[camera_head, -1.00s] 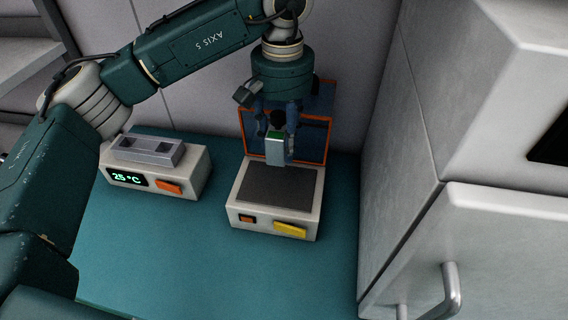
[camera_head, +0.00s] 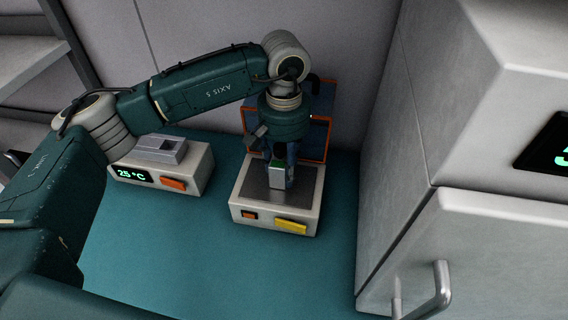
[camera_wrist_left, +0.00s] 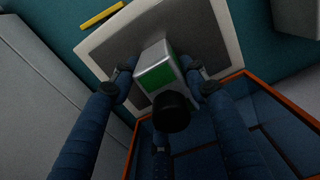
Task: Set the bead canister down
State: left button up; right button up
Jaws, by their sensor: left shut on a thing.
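The bead canister (camera_head: 277,178) is a small pale grey block with a green patch and a black cap. My left gripper (camera_head: 283,166) points down from above and is shut on it. In the left wrist view the canister (camera_wrist_left: 155,68) stands between the blue fingers (camera_wrist_left: 162,84), upright over the dark plate. The white device (camera_head: 245,205) with the dark plate (camera_head: 260,182) lies directly beneath. The canister is at or just above the plate; I cannot tell whether it touches. My right gripper is not in view.
An orange-edged blue container (camera_head: 318,137) stands right behind the device. A white heater-like unit (camera_head: 195,172) reading 25 °C sits to the left on the teal table (camera_head: 210,260). A grey cabinet (camera_head: 400,180) rises at the right. The front of the table is clear.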

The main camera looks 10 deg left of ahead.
pick_arm(q)
jog(key=o, duration=1.3)
jog(key=shift+f, duration=0.1)
jog(key=shift+o, duration=0.2)
jog(key=shift+r+p, duration=0.25)
jog(key=shift+p, duration=0.1)
notch_tip(320, 180, up, 12)
jog(key=p, duration=0.4)
jog(key=shift+s+f, duration=0.1)
jog(key=shift+f, duration=0.05)
